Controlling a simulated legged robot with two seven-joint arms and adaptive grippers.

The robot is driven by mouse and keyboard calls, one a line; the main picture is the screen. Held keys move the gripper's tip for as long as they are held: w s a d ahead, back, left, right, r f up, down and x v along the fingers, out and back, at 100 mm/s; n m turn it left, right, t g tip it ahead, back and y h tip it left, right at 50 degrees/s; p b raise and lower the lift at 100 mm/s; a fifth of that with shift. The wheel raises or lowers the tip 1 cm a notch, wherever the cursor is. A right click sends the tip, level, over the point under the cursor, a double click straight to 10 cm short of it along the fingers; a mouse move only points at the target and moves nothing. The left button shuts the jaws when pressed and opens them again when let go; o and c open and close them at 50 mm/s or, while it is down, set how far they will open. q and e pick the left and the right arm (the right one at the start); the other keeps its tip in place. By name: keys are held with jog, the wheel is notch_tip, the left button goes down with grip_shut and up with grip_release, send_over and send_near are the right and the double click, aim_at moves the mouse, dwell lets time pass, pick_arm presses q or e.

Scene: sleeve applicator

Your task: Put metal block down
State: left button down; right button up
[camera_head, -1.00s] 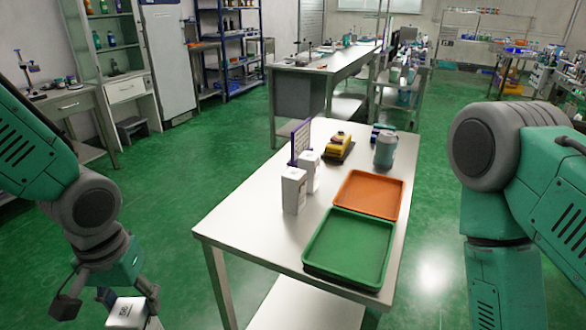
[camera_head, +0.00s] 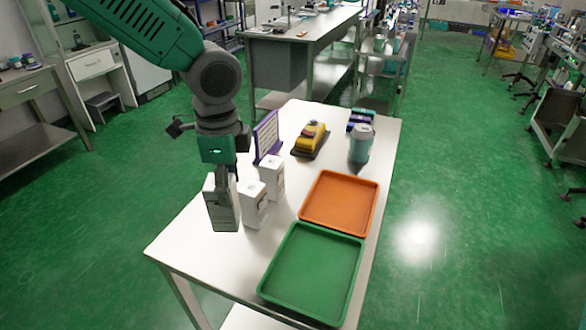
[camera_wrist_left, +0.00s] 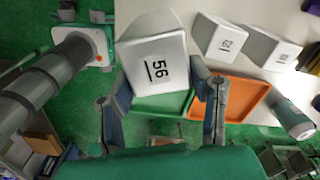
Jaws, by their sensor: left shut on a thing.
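My left gripper (camera_head: 222,178) is shut on a white-and-grey metal block (camera_head: 224,217), over the left part of the white table. In the left wrist view the held block (camera_wrist_left: 158,66) has "56" on its end face and sits between the two fingers (camera_wrist_left: 164,95). Whether its underside touches the table is unclear. Two similar white blocks stand upright to its right, a nearer one (camera_head: 253,207) and a farther one (camera_head: 271,178). They also show in the left wrist view, one marked "62" (camera_wrist_left: 222,40). My right gripper is out of view.
On the table (camera_head: 200,264), a green tray (camera_head: 312,272) and an orange tray (camera_head: 340,203) lie to the right. The table's near left corner is clear.

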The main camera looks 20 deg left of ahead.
aim_at(235, 209)
pick_arm(q)
jog(key=f, duration=0.6)
jog(key=shift+d+f+b, duration=0.2)
jog(key=shift+b, duration=0.15)
notch_tip(235, 209, down, 3)
jog(key=shift+s+a+r, duration=0.1)
jog(key=shift+f, duration=0.45)
jog(key=c, duration=0.8)
grip_release()
jog(key=shift+o, duration=0.2)
notch_tip(235, 209, up, 12)
jog(key=shift+r+p, duration=0.1)
jog(key=shift+p, duration=0.4)
